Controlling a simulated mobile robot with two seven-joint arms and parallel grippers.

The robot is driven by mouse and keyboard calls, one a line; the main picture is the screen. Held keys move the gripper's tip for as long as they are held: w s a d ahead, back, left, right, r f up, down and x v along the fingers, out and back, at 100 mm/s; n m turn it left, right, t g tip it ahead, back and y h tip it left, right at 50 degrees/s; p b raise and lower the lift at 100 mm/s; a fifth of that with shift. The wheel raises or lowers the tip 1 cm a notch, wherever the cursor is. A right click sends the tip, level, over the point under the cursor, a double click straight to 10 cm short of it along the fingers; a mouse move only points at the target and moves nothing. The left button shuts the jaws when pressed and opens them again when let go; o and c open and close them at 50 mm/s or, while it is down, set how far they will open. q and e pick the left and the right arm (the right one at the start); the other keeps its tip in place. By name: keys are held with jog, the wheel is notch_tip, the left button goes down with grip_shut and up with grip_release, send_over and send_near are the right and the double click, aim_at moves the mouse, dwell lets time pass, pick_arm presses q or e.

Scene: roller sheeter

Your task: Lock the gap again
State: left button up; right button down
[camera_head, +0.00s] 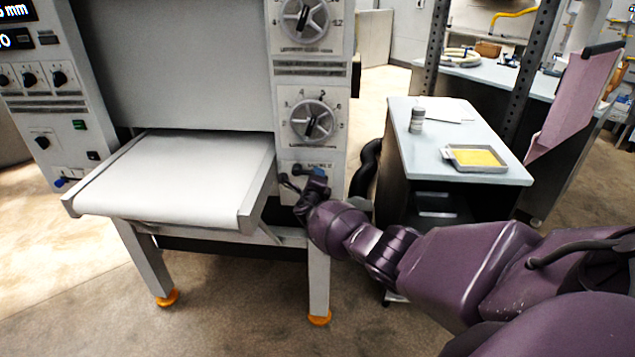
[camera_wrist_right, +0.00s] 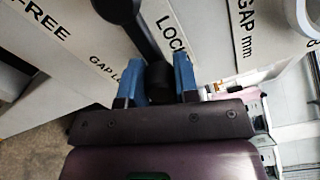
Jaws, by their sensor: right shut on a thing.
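The gap lock lever is black, on the sheeter's front panel (camera_head: 307,154) below the lower dial. In the right wrist view the lever (camera_wrist_right: 146,38) runs from a round hub at the top to its end between my fingers. It lies beside the word LOCK, with FREE printed farther left. The GAP LOCK label is partly hidden behind the lever and a finger. My right gripper (camera_head: 307,172) is at the panel, its blue fingers (camera_wrist_right: 157,84) shut on the lever's end. My left gripper is out of view.
The sheeter's white belt table (camera_head: 175,180) sticks out left of my right gripper. The lower gap dial (camera_head: 312,121) is just above. A side table (camera_head: 455,115) with a tray (camera_head: 478,158) and a small jar (camera_head: 417,121) stands to the right. Open floor lies in front.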

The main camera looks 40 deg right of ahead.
jog(key=shift+w+d+r+n+p, duration=0.1)
jog(key=shift+r+n+p, duration=0.3)
jog(key=shift+r, duration=0.15)
jog(key=c, duration=0.9)
grip_release()
jog(key=shift+f, duration=0.1)
jog(key=shift+o, duration=0.2)
